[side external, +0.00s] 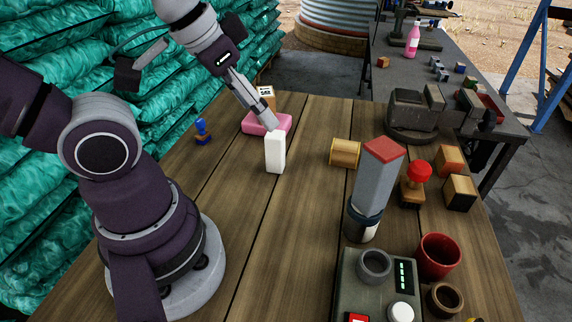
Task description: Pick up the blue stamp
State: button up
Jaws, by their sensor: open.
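The blue stamp (202,131) stands upright near the left edge of the wooden table, behind my arm's base in the picture. My gripper (270,124) is open, with its fingers pointing down and to the right. It is to the right of the blue stamp and apart from it. Its fingertips are over or in front of a pink block (254,128), just above a white upright block (275,155). I cannot tell whether the fingertips touch either one.
A small labelled box (267,93) stands behind the pink block. Green sacks (60,45) are stacked at left. The table's front middle (270,230) is clear.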

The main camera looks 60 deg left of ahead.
jog(key=w+a+f+n+g+y, duration=0.15)
jog(key=w+a+n, duration=0.25)
jog(key=a+n, duration=0.4)
jog(key=n+g+y, duration=0.3)
jog(key=n+g, duration=0.1)
jog(key=n, duration=0.4)
send_near(200, 121)
jog(key=shift+t, duration=0.25)
jog(key=x, duration=1)
jog(key=shift+s+a+f, duration=0.15)
jog(key=shift+s+f, duration=0.05)
grip_shut()
